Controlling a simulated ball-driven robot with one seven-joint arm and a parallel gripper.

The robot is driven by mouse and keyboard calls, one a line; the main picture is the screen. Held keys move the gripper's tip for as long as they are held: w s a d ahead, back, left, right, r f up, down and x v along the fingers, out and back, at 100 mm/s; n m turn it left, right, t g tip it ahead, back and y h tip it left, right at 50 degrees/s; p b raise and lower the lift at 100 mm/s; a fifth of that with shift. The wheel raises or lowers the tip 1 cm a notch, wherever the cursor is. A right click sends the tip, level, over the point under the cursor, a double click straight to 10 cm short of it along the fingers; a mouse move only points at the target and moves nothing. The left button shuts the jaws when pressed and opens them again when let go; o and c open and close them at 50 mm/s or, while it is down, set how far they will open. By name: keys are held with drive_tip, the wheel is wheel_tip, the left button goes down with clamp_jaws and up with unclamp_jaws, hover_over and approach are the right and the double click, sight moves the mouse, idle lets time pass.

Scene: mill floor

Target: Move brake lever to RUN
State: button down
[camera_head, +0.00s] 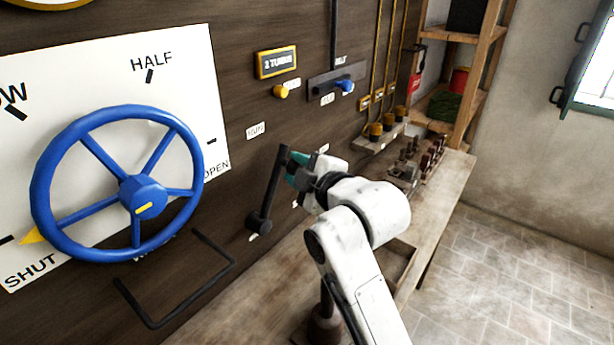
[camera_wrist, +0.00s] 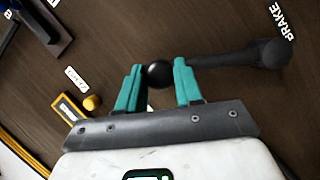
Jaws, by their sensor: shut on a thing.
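The brake lever (camera_head: 269,195) is a black bar on the dark wooden panel, right of the blue wheel. It stands upright with a slight tilt to the right, its pivot at the bottom. In the wrist view the lever (camera_wrist: 225,60) runs from its pivot at right to a round black knob (camera_wrist: 157,74). My gripper (camera_head: 294,165) is at the lever's top end. Its teal fingers lie on both sides of the knob in the wrist view (camera_wrist: 159,70), shut on it. A BRAKE label (camera_wrist: 281,20) shows near the pivot. My gripper hides part of the area right of the lever.
A big blue handwheel (camera_head: 143,195) on a white dial is at left, with a black bracket (camera_head: 180,290) below. A yellow knob (camera_head: 281,92) and a blue-handled switch (camera_head: 345,86) are above. A wooden bench (camera_head: 440,200) runs below the panel. Stone floor is clear at right.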

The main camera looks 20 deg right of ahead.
drive_tip(key=shift+s+a+r+n+t+b, duration=0.2)
drive_tip(key=shift+s+a+n, duration=0.2)
drive_tip(key=shift+a, duration=0.1)
drive_tip(key=shift+s+a+r+n+t+b, duration=0.15)
drive_tip(key=shift+s+a+r+n+t, duration=0.1)
drive_tip(key=shift+a+n, duration=0.2)
drive_tip(key=c, duration=0.8)
unclamp_jaws()
drive_tip(key=shift+o, duration=0.2)
drive_tip(key=shift+s, duration=0.1)
drive_tip(key=b+v, duration=0.1)
drive_tip(key=v, duration=0.9)
drive_tip(key=shift+s, duration=0.35)
